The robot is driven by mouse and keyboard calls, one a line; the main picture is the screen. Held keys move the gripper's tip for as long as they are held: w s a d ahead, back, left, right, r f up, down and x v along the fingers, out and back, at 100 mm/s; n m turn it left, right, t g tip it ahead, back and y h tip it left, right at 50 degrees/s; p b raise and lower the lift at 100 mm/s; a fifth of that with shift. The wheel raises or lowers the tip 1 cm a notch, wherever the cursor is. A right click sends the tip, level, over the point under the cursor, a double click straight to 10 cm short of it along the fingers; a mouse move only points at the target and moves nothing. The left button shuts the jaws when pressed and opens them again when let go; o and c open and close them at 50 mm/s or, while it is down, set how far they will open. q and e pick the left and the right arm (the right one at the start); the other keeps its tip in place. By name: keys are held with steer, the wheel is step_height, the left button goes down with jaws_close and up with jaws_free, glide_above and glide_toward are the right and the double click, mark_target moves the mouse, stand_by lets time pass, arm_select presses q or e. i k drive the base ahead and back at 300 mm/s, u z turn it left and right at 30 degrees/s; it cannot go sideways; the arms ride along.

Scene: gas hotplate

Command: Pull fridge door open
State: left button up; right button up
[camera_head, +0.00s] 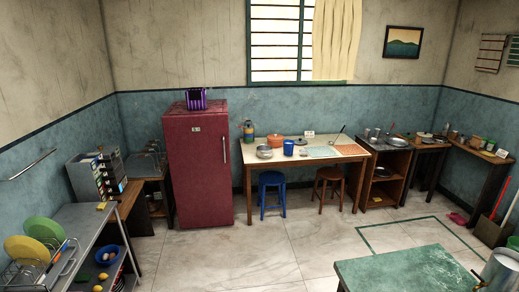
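The fridge (199,172) is a tall dark red box standing against the back wall, left of the middle of the head view. Its door (198,180) looks shut, with a small pale label near the top. A slim light vertical handle (224,150) runs along the door's right edge. A purple and black striped item (196,99) sits on top of the fridge. Neither of my grippers is in the picture, and nothing touches the door or its handle.
The tiled floor (240,255) in front of the fridge is clear. A green table (400,270) stands at the front right. A metal shelf rack (75,235) with dishes lines the left. A blue stool (271,190) stands right of the fridge, by a long table (345,153).

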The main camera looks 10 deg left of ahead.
mark_target(198, 148)
steer(key=u, duration=0.7)
steer(key=i, duration=2)
steer(key=u, duration=0.25)
steer(key=i, duration=2)
steer(key=z, duration=0.3)
